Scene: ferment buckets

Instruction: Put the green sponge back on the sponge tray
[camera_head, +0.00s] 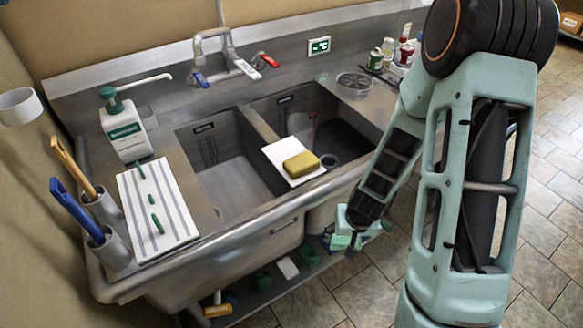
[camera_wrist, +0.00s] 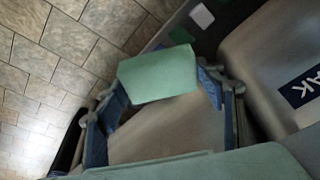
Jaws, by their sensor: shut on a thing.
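The green sponge (camera_wrist: 157,75) is a pale green block between the two blue finger pads of my gripper (camera_wrist: 166,92) in the wrist view. My gripper is shut on it. In the head view my gripper (camera_head: 350,238) hangs low in front of the sink's right front edge, and the sponge shows as a small green patch (camera_head: 338,242) there, partly hidden. A white tray (camera_head: 272,152) lies over the sink's front middle, higher and left of my gripper. A yellow sponge (camera_head: 301,164) sits on its right part; the left part is bare.
The steel sink's front rim (camera_head: 240,219) lies between my gripper and the basins. A lower shelf (camera_head: 255,295) holds several green and white items. Tiled floor (camera_head: 345,290) is open.

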